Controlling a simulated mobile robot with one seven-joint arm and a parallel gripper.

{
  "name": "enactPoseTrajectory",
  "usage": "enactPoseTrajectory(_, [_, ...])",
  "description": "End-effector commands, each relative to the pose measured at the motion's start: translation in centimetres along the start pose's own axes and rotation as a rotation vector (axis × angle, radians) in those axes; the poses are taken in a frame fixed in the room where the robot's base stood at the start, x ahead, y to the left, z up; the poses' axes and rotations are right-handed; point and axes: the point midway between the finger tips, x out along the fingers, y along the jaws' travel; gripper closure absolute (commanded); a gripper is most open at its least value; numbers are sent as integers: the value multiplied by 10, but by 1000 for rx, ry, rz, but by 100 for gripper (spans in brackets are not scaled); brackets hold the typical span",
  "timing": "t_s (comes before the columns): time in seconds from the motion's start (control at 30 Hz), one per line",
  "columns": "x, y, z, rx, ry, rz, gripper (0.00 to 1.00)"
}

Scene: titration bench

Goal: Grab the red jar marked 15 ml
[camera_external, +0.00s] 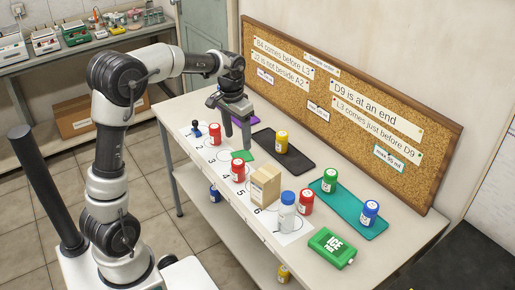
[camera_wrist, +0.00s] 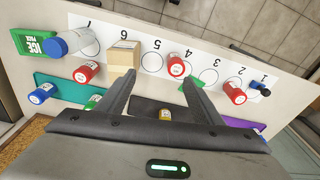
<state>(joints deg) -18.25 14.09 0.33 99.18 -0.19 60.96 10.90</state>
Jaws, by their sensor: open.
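Three red jars with white labels and lids stand upright on the bench: a far one (camera_external: 214,134), a middle one (camera_external: 238,170) and a near one (camera_external: 305,202). Their label print is too small to read, so I cannot tell which is marked 15 ml. My gripper (camera_external: 237,144) is open and empty above the bench, near the middle red jar. In the wrist view the middle red jar (camera_wrist: 177,66) shows just beyond my fingertips, nearer the right finger. The far red jar (camera_wrist: 235,93) is to the right, and the near red jar (camera_wrist: 87,72) is to the left.
A yellow jar (camera_external: 281,142) stands on a black mat (camera_external: 296,164). Green (camera_external: 330,180) and blue (camera_external: 369,212) jars stand on a teal mat (camera_external: 350,211). A corkboard (camera_external: 350,100) backs the bench.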

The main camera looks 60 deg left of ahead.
Motion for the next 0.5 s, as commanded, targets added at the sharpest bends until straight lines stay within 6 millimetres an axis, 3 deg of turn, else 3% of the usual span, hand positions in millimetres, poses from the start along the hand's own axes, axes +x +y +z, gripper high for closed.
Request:
enactPoseTrajectory(0.1, [13,-30,-23,-23,-60,8,40])
enactPoseTrajectory(0.2, [25,-43,-32,-29,-86,13,40])
enactPoseTrajectory(0.37, [41,-51,-35,-33,-102,17,40])
enactPoseTrajectory(0.5, [67,-50,-31,-33,-105,18,40])
